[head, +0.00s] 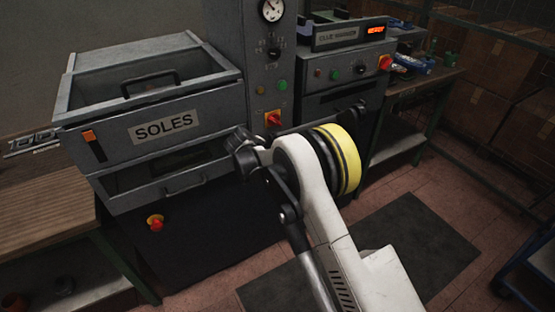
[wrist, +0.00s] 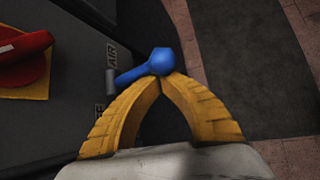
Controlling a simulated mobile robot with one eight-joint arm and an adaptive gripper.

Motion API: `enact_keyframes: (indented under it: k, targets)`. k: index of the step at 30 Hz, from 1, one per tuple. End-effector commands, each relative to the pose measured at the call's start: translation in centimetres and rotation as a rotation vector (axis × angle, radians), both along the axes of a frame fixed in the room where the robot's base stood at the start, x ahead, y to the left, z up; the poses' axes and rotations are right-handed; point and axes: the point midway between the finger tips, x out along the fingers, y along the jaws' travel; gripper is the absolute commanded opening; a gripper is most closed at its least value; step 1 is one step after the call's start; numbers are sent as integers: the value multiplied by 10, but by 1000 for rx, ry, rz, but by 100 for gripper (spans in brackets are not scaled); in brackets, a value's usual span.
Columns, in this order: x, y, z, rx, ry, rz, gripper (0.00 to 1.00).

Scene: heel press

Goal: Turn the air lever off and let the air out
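The blue air lever (wrist: 160,63) shows in the wrist view. Its arm runs from a grey pivot on the dark machine panel to a rounded blue end, pointing right and slightly up. An AIR label (wrist: 111,55) is beside the pivot, and another label below it is partly covered by a finger. My gripper (wrist: 165,77) has its yellow fingers closed together at the tips, right at the lever's blue end. The lever end shows just beyond the fingertips, and no part of it is clearly clamped between them. In the head view my arm hides the lever and the gripper.
A red switch on a yellow plate (wrist: 24,62) is left of the lever. In the head view, a gauge (head: 271,10) tops the machine column, the SOLES drawer unit (head: 164,128) is left, and a glue warmer (head: 340,36) is right. Open floor with a dark mat (head: 420,240) lies right.

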Motion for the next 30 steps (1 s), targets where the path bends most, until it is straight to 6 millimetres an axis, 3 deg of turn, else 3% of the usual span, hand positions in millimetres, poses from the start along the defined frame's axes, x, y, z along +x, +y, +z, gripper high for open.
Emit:
enact_keyframes:
  k: [9, 30]
  targets:
    - [2, 0, 19, -121, 175, -1, 0]
    - [4, 2, 28, -117, 168, 0, 0]
